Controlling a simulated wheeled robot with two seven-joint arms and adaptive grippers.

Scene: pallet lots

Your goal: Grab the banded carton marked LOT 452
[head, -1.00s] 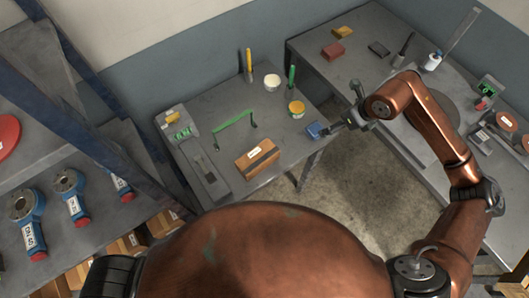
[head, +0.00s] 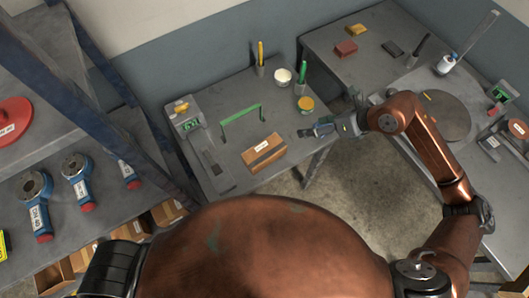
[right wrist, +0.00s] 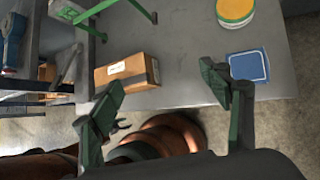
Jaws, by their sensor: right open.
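A brown carton (head: 270,157) with a dark band and a white label lies on the middle table; the label is too small to read. My left gripper is not clearly visible.
A green handle-shaped frame (head: 241,111) stands behind the carton. A yellow-topped tub (head: 306,104) and a white tub (head: 283,76) stand farther back. A blue square (right wrist: 249,66) lies right of the carton. More cartons (head: 169,212) sit on the low shelf at left.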

